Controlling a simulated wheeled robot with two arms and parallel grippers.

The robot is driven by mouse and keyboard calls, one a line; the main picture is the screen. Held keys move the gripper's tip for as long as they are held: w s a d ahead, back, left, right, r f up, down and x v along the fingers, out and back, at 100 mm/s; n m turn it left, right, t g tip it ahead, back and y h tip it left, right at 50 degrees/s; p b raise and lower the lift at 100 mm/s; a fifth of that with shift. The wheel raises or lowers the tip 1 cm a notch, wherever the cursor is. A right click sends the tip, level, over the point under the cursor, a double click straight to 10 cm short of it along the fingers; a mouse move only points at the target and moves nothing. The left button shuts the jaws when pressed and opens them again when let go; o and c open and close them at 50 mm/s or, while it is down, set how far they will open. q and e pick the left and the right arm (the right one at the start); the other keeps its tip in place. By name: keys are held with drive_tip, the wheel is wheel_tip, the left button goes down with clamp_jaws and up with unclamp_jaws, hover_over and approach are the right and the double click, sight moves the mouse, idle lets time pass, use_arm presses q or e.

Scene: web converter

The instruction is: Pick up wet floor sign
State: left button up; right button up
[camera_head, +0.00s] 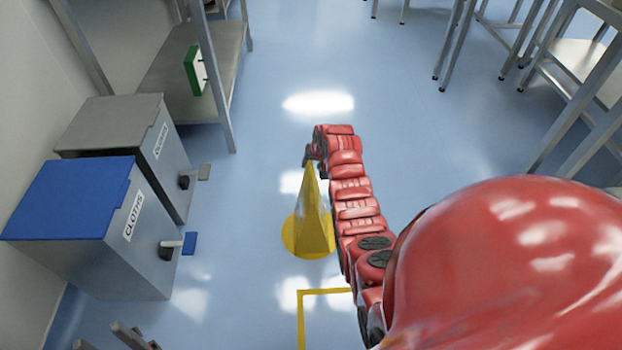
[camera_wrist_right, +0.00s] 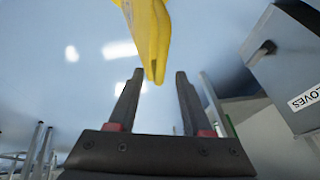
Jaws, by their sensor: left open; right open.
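The wet floor sign (camera_head: 312,228) is a yellow, cone-like shape standing upright on the blue floor, at the middle of the head view. My right arm reaches past its right side, and my right gripper (camera_head: 309,156) is at the sign's top. In the right wrist view, my right gripper (camera_wrist_right: 157,75) is open, and the narrow tip of the yellow sign (camera_wrist_right: 150,35) shows between the fingertips. I cannot tell whether a finger touches it. My left gripper (camera_head: 130,336) shows partly at the bottom left edge of the head view, open and away from the sign.
A blue-lidded bin (camera_head: 65,200) labelled CLOTHS and a grey bin (camera_head: 110,125) stand along the left wall, with pedals sticking out. A metal shelf (camera_head: 190,85) stands behind them. Metal tables (camera_head: 580,65) stand at upper right. A yellow floor line (camera_head: 325,291) lies nearer.

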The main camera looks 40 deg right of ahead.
drive_tip(key=shift+x, duration=1.35)
clamp_jaws()
idle(0.3)
